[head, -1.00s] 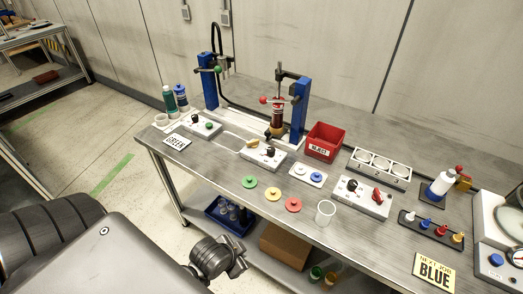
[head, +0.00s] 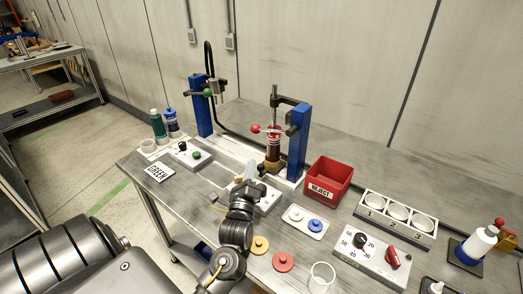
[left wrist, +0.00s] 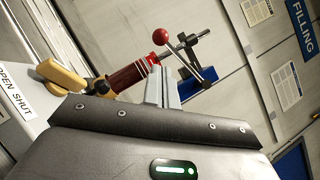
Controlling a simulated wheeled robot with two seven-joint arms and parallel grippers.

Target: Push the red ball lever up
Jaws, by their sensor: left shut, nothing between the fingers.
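The red ball (head: 255,128) sits at the end of a metal lever on the pump between two blue posts. In the left wrist view the red ball (left wrist: 160,37) and its lever rod lie beyond my fingers. The dark red pump cylinder (head: 272,152) stands below the lever, and also shows in the left wrist view (left wrist: 132,76). My left gripper (head: 250,172) is shut and empty, in front of the pump and lower than the ball. Its fingertips (left wrist: 165,75) appear apart from the ball. My right gripper does not show.
A white box with a yellow handle (left wrist: 62,75) is close to my left gripper. A red reject bin (head: 328,178) stands right of the pump. A green ball lever (head: 208,92) is on the left post. Colored discs and a clear cup (head: 321,277) lie in front.

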